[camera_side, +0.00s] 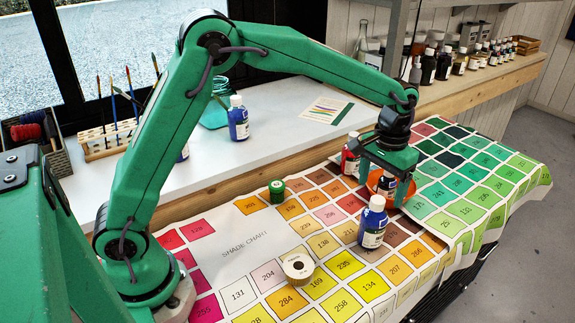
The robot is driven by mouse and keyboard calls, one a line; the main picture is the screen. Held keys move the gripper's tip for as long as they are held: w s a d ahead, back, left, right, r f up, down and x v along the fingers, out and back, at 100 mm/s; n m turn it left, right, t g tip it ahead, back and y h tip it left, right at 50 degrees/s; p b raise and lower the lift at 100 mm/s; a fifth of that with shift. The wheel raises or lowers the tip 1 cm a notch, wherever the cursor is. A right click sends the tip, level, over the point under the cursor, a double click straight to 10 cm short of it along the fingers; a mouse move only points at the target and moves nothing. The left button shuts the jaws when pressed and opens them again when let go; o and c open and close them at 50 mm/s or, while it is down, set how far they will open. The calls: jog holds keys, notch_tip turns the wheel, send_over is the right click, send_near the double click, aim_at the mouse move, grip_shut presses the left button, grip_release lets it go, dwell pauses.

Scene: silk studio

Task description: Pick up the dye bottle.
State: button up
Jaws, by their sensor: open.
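Several dye bottles are in view, and I cannot tell which one the task means. A blue bottle with a white cap (373,226) stands upright on the shade chart in front of my gripper. My gripper (384,188) is open and points down just behind it. Another blue bottle (238,118) stands on the white table.
A green-lidded jar (277,191) and a cream roll (298,267) sit on the shade chart (235,245). A green swatch sheet (470,190) lies to the right. A shelf (470,84) with small bottles runs behind. The chart's front left is mostly clear.

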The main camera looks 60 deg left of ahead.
aim_at(378, 200)
jog(key=shift+f, duration=3.45)
jog(key=c, duration=1.5)
jog(key=shift+r, duration=0.1)
